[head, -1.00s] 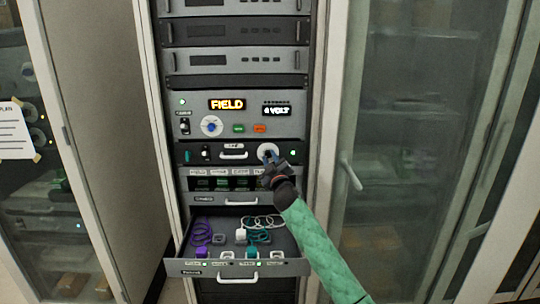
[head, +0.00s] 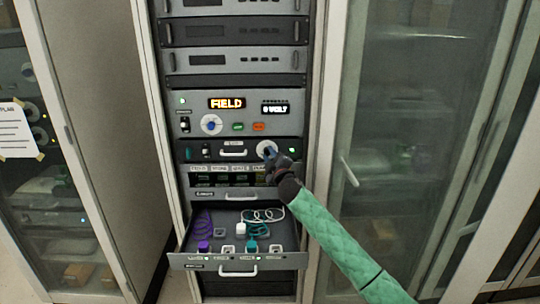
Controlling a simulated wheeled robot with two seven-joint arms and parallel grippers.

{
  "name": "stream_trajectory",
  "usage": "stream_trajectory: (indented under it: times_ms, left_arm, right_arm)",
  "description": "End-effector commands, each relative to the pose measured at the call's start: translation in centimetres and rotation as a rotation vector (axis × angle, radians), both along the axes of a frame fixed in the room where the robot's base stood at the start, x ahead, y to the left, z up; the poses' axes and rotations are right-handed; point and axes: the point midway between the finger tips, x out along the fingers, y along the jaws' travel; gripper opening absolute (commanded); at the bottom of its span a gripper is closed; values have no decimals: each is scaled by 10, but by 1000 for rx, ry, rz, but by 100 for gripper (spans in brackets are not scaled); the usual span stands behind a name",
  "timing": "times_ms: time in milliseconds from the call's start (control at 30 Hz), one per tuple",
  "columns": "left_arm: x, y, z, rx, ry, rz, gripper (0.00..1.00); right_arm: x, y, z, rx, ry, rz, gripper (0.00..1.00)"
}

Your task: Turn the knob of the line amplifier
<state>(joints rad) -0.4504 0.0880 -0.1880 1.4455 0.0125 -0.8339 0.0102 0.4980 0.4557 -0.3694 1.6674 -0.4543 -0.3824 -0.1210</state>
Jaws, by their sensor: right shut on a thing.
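The line amplifier (head: 195,154) is the dark unit in the middle of the rack. Its round white knob (head: 264,146) sits near its right end, beside a small green light. My right gripper (head: 270,153) is at the lower right of the knob, shut on it and partly covering it. The jaw tips are small and dark, so the exact grip is hard to see. My left gripper is not in view.
Above is a panel with a FIELD display (head: 227,103) and a white-ringed blue dial (head: 211,124). Below, an open drawer (head: 206,261) holds purple, white and teal corded pieces and juts out. Glass cabinet doors (head: 425,130) stand to the right.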

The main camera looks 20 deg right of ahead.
Motion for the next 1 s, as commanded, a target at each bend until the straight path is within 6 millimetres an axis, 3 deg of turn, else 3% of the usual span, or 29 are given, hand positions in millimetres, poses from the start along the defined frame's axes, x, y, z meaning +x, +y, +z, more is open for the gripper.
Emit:
stream_trajectory:
  times_ms: [367,400,500,933,1000]
  left_arm:
    - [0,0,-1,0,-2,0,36]
    - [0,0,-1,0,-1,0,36]
    - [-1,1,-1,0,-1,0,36]
    - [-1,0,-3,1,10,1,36]
    - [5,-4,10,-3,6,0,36]
  right_arm:
    - [0,1,-1,-4,1,1,1]
    - [0,1,-1,-4,1,1,26]
    - [0,1,-1,-4,1,1,46]
    - [-8,0,-4,-4,0,1,46]
    - [-15,-1,-6,-6,0,0,46]
